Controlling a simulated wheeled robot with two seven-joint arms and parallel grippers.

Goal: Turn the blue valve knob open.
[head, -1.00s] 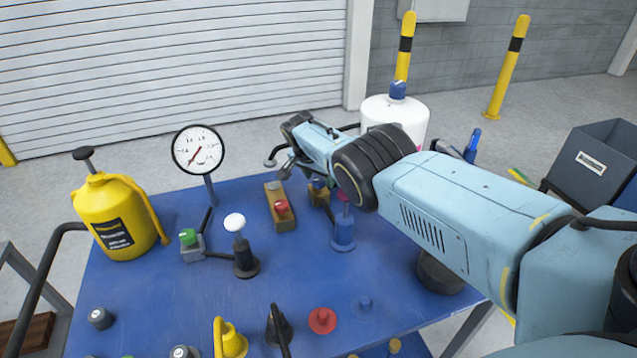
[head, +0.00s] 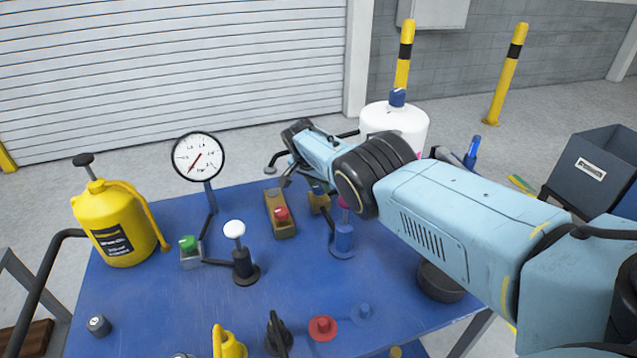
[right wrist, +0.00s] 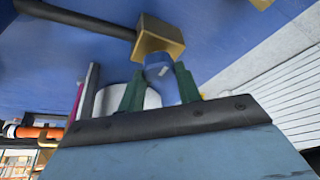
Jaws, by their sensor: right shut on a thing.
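The blue valve knob (right wrist: 158,68) sits on a square brass valve body (right wrist: 160,38) in the right wrist view, with a small pale mark on its face. My right gripper (right wrist: 160,80) has its two green fingers on either side of the knob, shut on it. In the head view the brass body (head: 319,204) stands near the back of the blue table (head: 170,300), below my right gripper (head: 300,172). There the knob and fingertips are largely hidden or too small to read the knob's angle. My left gripper is not in view.
A pressure gauge (head: 198,156), a box with a red button (head: 281,219), a white-topped lever (head: 236,235) and a blue-based post (head: 343,238) stand close by. A yellow jug (head: 113,225) is at the left. A white tank (head: 400,118) stands behind the table.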

